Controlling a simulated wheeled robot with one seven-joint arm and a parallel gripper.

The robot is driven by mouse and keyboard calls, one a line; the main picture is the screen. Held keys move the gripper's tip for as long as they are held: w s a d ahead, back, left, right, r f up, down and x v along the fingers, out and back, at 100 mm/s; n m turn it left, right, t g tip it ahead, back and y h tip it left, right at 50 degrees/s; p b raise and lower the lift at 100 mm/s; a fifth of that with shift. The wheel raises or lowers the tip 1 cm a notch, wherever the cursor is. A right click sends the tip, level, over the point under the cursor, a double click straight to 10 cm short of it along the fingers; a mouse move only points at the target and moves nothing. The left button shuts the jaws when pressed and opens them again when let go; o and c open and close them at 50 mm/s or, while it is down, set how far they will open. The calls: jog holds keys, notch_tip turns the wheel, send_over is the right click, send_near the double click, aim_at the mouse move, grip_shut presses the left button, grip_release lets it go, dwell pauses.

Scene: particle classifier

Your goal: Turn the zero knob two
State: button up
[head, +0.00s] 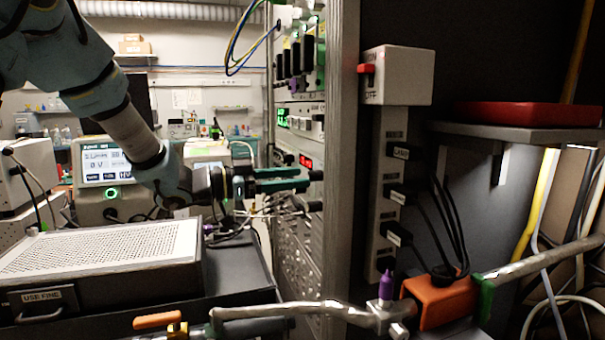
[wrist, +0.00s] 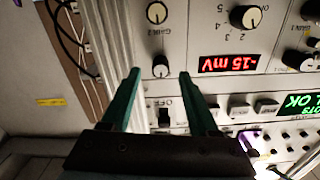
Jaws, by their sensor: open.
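My gripper (head: 303,179) is open, its two green fingers pointing at the rack's instrument panel (head: 312,152). In the wrist view, the fingertips (wrist: 159,73) stand to either side of a small dark knob (wrist: 160,69) with a white mark. The fingers look apart from the knob; I cannot tell how far they reach along its sides. I cannot read a zero label on it. A similar knob (wrist: 157,13) sits above it, with a label that seems to read GAIN 2. A red display (wrist: 231,64) reads about -15 mV.
A larger numbered selector knob (wrist: 246,17) is right of the fingers. A switch marked OFF (wrist: 164,115) lies lower between them. Cables (head: 290,210) hang below my gripper. A metal rack post (head: 341,130) stands to its right, and a perforated box (head: 105,255) is at the left.

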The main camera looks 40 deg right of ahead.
aim_at(315, 176)
jog(key=shift+x, duration=1.15)
jog(key=shift+w, duration=0.1)
grip_shut()
